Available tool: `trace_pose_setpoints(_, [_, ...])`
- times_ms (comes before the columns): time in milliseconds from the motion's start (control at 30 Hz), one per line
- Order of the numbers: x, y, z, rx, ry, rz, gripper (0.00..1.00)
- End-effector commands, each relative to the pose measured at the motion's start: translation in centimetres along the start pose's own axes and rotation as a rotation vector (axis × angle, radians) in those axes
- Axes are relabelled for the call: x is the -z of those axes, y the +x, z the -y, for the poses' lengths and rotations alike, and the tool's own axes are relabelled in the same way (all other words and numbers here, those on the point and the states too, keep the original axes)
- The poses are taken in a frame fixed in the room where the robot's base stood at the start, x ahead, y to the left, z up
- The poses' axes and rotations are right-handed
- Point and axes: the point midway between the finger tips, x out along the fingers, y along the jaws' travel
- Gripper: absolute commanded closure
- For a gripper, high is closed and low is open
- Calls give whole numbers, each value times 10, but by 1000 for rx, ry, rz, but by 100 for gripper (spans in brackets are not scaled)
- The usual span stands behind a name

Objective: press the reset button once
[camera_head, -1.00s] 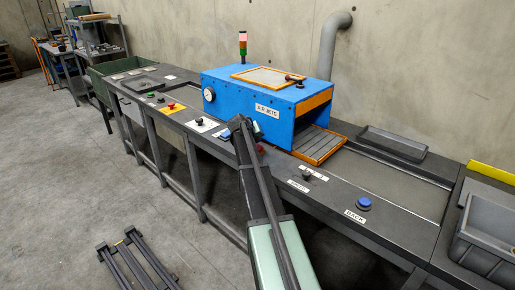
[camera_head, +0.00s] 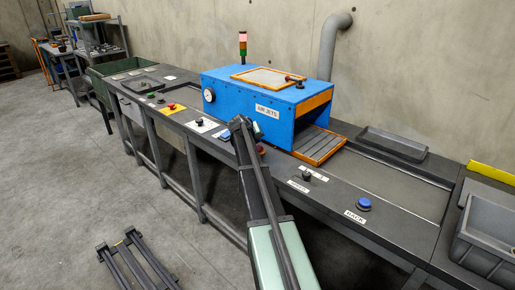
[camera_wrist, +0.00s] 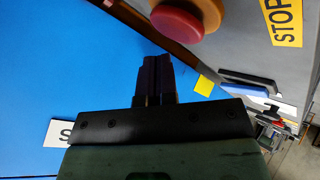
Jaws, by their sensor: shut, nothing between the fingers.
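My gripper (camera_wrist: 153,68) is shut and empty in the wrist view, its dark fingers in front of the blue machine side and below a red round button (camera_wrist: 178,22) on an orange base. A yellow STOP label (camera_wrist: 284,22) is beside that button. In the head view my arm's end is in front of the blue machine, and the fingers cannot be made out. A blue button (camera_head: 363,204) sits on the front right of the bench with a label that seems to read BACK. Another blue patch (camera_head: 224,136) shows just left of my arm. I cannot read any reset label.
The blue AIR JETS machine (camera_head: 247,103) stands on the long bench, with an orange-edged ramp (camera_head: 320,147) at its right. Black knobs (camera_head: 306,175) and a red button on yellow (camera_head: 171,107) are along the front edge. A grey bin (camera_head: 488,240) is at the right.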

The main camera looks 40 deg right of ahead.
Motion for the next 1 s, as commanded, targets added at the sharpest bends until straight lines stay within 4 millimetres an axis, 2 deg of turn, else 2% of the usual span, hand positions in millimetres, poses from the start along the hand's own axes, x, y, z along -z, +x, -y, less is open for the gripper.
trace_pose_setpoints(1000, [-4,6,4,0,0,0,100])
